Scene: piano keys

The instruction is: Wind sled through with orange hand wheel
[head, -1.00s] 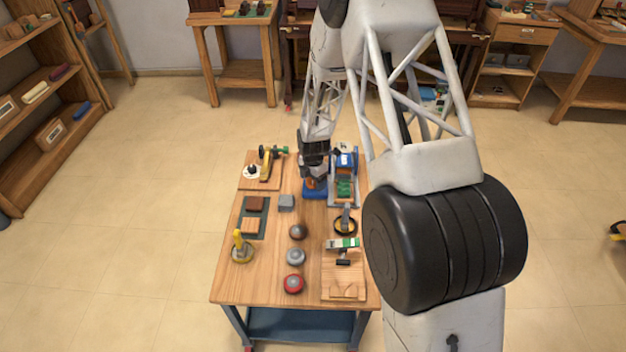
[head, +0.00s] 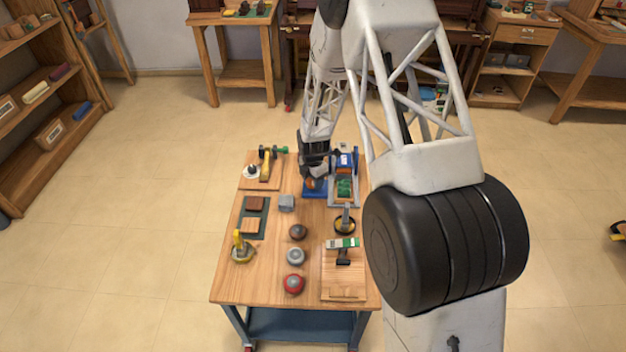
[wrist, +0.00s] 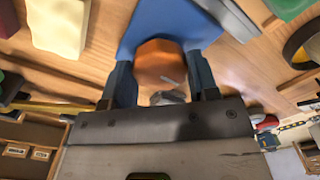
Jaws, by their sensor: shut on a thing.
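The orange hand wheel (wrist: 160,64) sits between the two fingers of my gripper (wrist: 162,80) in the wrist view, and the fingers are shut on it. In the head view my gripper (head: 314,178) reaches down to the blue base (head: 315,193) at the back of the table, with a bit of orange (head: 310,183) showing under it. The blue base also shows behind the wheel in the wrist view (wrist: 165,20). I cannot make out the sled, which may be part of the blue and grey device (head: 345,172) just right of my gripper.
A board with a yellow lever (head: 265,168) stands at the back left. Bare wood (head: 250,285) is free at the front left.

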